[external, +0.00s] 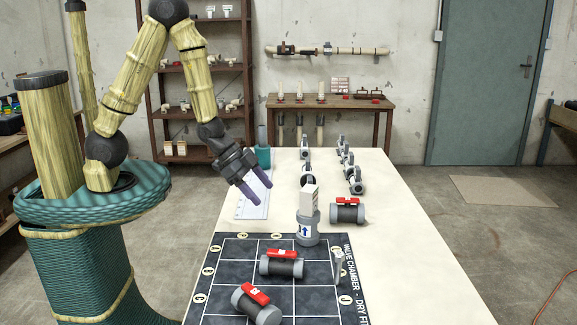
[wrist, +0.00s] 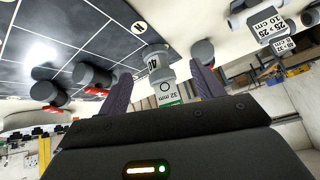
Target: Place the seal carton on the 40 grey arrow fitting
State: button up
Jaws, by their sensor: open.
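The seal carton (external: 310,198), a small white upright box, stands on top of the grey arrow fitting (external: 308,231), which has a white label with a blue arrow. In the wrist view the fitting (wrist: 154,62) shows a 40 label, and the carton (wrist: 171,92) shows a 32 mm label with a green band. My gripper (external: 262,190) is open and empty, up and to the left of the carton, apart from it in the external view. In the wrist view the fingers of my gripper (wrist: 160,82) lie on either side of the carton.
A dark gridded mat (external: 240,283) holds two red-handled valves (external: 281,263) (external: 257,303). Another red-handled valve (external: 347,212) lies right of the fitting. Several grey fittings (external: 355,182) stand farther back on the pale table (external: 420,265). The table's right side is clear.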

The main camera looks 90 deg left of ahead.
jog(key=s+d+r+n+g, duration=0.1)
jog(key=s+r+n+g, duration=0.1)
jog(key=s, duration=0.4)
jog(key=s+d+r+n+g+y, duration=0.1)
jog(key=s+r+n+g, duration=0.1)
jog(key=s+r, duration=0.3)
jog(key=shift+s+d+r+n+g, duration=0.2)
jog(key=shift+s+r+n+g, duration=0.1)
jog(key=shift+s+g, duration=0.2)
jog(key=shift+o, duration=0.2)
